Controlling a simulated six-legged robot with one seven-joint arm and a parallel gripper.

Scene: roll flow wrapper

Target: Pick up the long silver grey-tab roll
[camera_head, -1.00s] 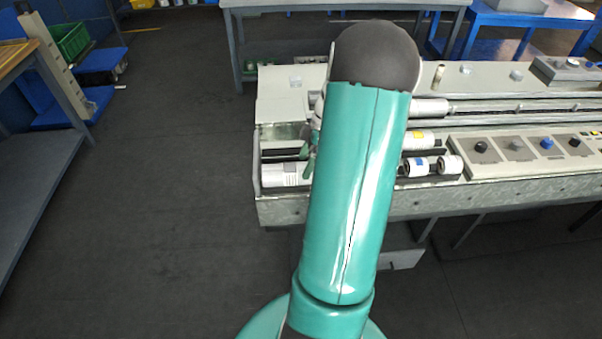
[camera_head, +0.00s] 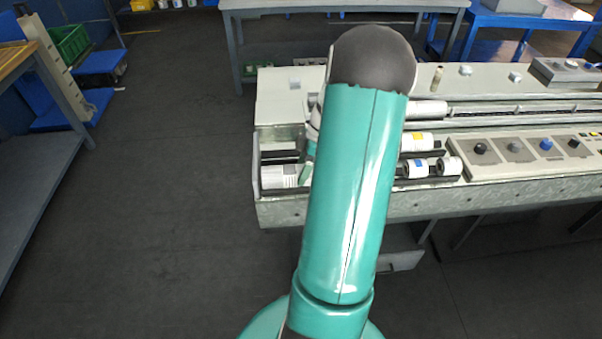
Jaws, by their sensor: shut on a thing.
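A long silver roll (camera_head: 279,177) with a grey striped part lies in the left end of the machine's front trough. Its right part is hidden behind my arm. My gripper (camera_head: 305,172) is mostly hidden behind my arm. A green finger shows low at the right of the visible part of the roll, and the gripper is shut on the roll there. The roll still looks level and low in the trough; any gap under it cannot be seen.
To the right in the trough lie a roll with a yellow tab (camera_head: 417,142) and a roll with a blue tab (camera_head: 418,168). A knob panel (camera_head: 515,152) is farther right. A grey bench (camera_head: 350,4) stands behind.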

